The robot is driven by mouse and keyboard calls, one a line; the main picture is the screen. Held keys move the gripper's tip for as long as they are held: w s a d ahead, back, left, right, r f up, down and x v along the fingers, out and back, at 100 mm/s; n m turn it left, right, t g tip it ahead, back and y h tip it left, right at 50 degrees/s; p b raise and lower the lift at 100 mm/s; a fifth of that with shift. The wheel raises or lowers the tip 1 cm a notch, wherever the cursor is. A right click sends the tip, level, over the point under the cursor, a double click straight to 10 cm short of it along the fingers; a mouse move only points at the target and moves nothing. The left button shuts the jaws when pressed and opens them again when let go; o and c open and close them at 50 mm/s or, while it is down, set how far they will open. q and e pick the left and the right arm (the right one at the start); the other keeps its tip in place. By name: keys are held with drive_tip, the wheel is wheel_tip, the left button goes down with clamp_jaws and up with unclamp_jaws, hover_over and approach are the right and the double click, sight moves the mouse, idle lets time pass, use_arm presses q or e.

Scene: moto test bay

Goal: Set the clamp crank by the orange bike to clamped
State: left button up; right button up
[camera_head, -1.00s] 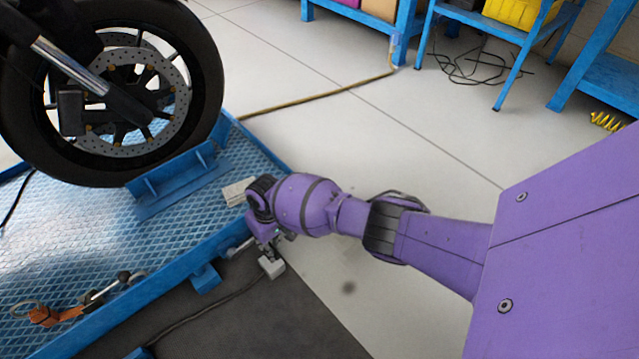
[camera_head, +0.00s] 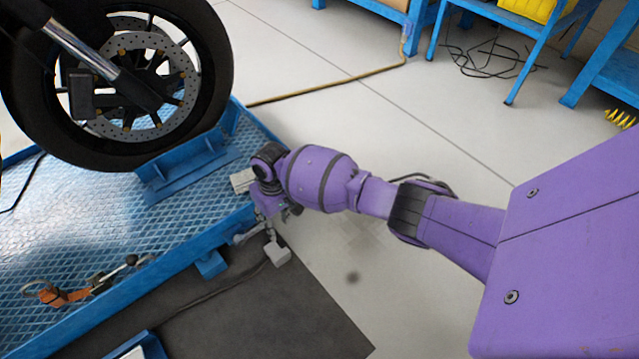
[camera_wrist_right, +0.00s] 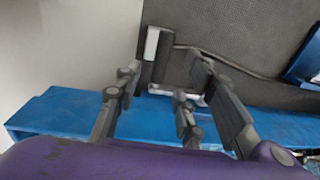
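The orange bike shows as its front wheel (camera_head: 120,85) standing in a blue wheel holder (camera_head: 190,160) on the blue lift platform (camera_head: 190,215). A grey rod (camera_head: 246,236) at the platform's side edge looks like the clamp crank; it is small and partly behind my gripper, so its setting cannot be told. My right gripper (camera_head: 268,208) is at this edge, just above the rod. In the right wrist view the fingers (camera_wrist_right: 168,78) are spread. A pale bar (camera_wrist_right: 172,94) shows between them; I cannot tell whether they touch it. My left gripper is not in view.
An orange strap with a black-knobbed lever (camera_head: 75,292) lies on the platform's near part. Blue benches (camera_head: 480,30) stand at the back. The pale floor (camera_head: 350,120) between is mostly clear.

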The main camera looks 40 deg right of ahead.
wheel_tip(320, 180, up, 6)
drive_tip(key=shift+s+d, duration=0.2)
drive_tip(key=shift+d, duration=0.1)
idle(0.3)
